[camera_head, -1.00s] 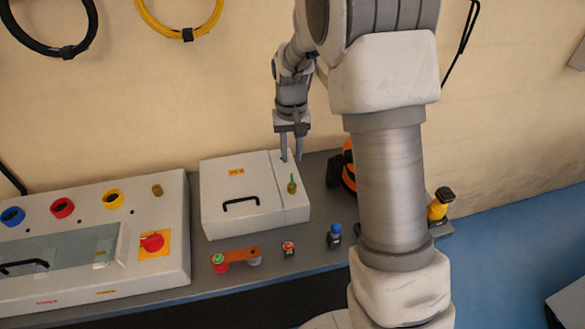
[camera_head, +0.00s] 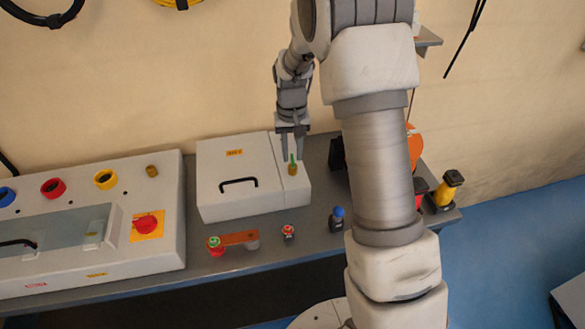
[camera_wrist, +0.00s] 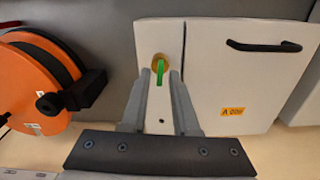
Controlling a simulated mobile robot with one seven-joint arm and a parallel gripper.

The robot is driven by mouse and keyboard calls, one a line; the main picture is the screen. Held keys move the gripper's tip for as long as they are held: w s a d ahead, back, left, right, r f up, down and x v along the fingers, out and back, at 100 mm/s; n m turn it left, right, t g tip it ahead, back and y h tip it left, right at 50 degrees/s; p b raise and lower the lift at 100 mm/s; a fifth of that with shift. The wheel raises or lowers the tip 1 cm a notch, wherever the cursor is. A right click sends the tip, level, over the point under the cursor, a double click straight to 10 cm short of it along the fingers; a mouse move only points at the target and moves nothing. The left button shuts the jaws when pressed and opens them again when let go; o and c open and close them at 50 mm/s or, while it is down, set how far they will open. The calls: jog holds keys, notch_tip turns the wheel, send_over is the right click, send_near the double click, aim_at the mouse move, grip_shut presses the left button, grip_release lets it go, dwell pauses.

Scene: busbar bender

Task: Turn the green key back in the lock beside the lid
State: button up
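The green key (camera_head: 293,159) stands in a brass lock (camera_head: 292,170) on the narrow strip to the right of the white lid (camera_head: 220,180). In the wrist view the green key (camera_wrist: 160,70) lies nearly along the finger direction, over the round brass lock (camera_wrist: 161,61). My gripper (camera_head: 292,157) points down at the lock from behind, its two fingers apart. In the wrist view my gripper (camera_wrist: 157,84) shows the key between and just beyond the fingertips. Contact with the key cannot be made out.
A control panel (camera_head: 150,250) with coloured rings and a red knob (camera_head: 147,224) is at left. An orange reel (camera_wrist: 35,85) stands beside the box. A blue-topped button (camera_head: 337,218) and a red-topped one (camera_head: 288,231) stand in front. A black handle (camera_head: 238,183) rises from the lid.

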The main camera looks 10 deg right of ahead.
jog(key=shift+f, duration=0.75)
grip_shut()
